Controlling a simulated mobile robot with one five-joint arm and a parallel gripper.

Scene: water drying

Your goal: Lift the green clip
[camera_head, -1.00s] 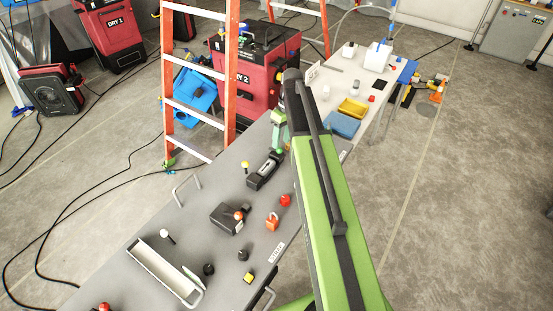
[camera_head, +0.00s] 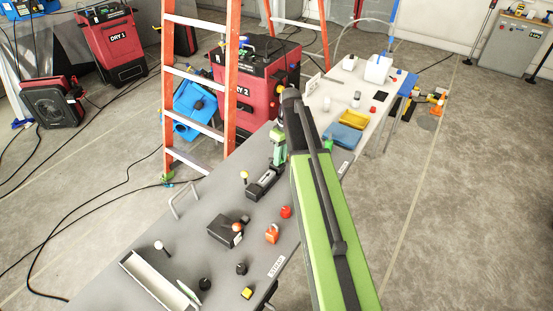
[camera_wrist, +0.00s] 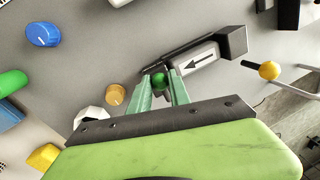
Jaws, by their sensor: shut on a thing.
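The green clip (camera_wrist: 159,80) shows in the wrist view as a small round green piece between my fingertips. My gripper (camera_wrist: 160,84) has its two pale green fingers shut on it, one on each side. In the head view my gripper (camera_head: 279,157) is at the far end of that black block (camera_head: 264,184), low over the grey table, and the clip is too small to make out there.
A yellow ball on a stick (camera_head: 244,175) stands left of the block. Another green object (camera_head: 328,144) lies by the blue tray (camera_head: 342,136). An orange ladder (camera_head: 231,80) stands beside the table.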

